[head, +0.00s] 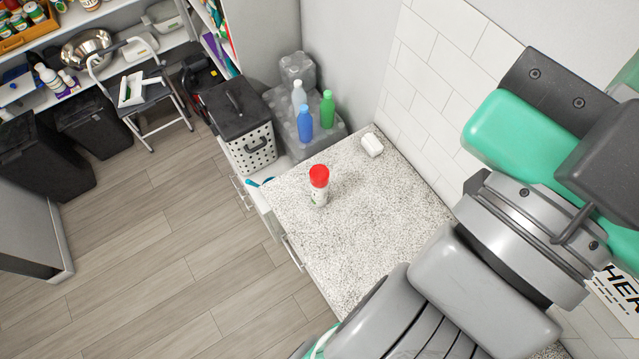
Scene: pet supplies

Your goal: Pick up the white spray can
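The white spray can (318,196) stands upright on the speckled countertop (375,225). It has a red cap and some green and dark marking on its white body. It is near the left edge of the counter. My arm fills the right side and lower right of the head view. My gripper is not visible in this view, so its state and its distance from the can do not show.
A white block-like item (371,145) lies near the tiled wall. A basket (252,148) is to the left. The counter around the can is mostly clear.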

